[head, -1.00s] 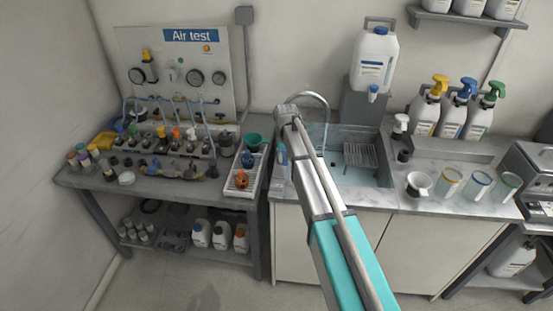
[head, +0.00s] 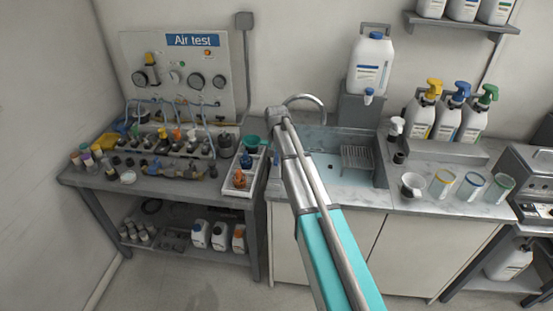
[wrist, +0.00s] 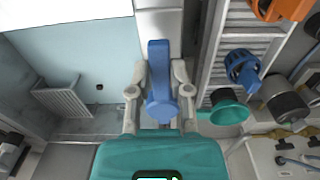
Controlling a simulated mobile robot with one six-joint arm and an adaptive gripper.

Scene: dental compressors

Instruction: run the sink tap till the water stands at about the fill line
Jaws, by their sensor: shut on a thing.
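The sink (head: 378,172) is set in the counter, with a wire rack (head: 357,158) inside. Its pale blue inside also shows in the wrist view (wrist: 85,60), with a small dark drain hole. I cannot tell the water's depth or make out a fill line. The curved metal tap spout (head: 310,97) arches over the sink's back left; no clear stream shows. In the wrist view, my gripper (wrist: 160,92) is shut on an upright blue lever (wrist: 158,60), at the sink's left side. In the head view my arm mostly hides the gripper.
Left of the sink, a white tray (head: 232,187) holds orange and blue parts, with a green funnel (wrist: 228,106) close by. A white canister (head: 371,65) stands behind the sink. Cups and spray bottles (head: 424,110) stand on the right counter.

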